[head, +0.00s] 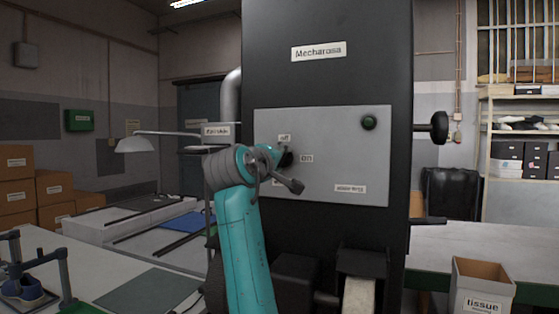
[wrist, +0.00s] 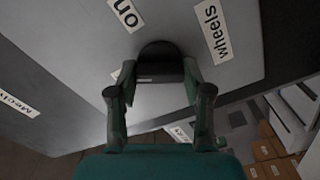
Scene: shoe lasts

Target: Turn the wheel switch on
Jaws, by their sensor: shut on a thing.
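The wheel switch (wrist: 160,58) is a black rotary knob on a grey panel (head: 330,180) of a tall black machine. In the wrist view, the label "on" (wrist: 125,14) is at the upper left of the knob and the label "wheels" (wrist: 212,30) at the upper right. My gripper (wrist: 159,78) is shut on the knob, one finger on each side. In the head view, the knob (head: 287,159) is partly hidden behind my arm. The labels "off" (head: 285,138) and "on" (head: 306,158) show above and to the right of it. The knob's pointer direction cannot be made out.
A black handwheel (head: 437,128) sticks out from the machine's right side. A lamp (head: 135,145) and workbench are left. A box labelled "tissue" (head: 482,286) stands at the lower right.

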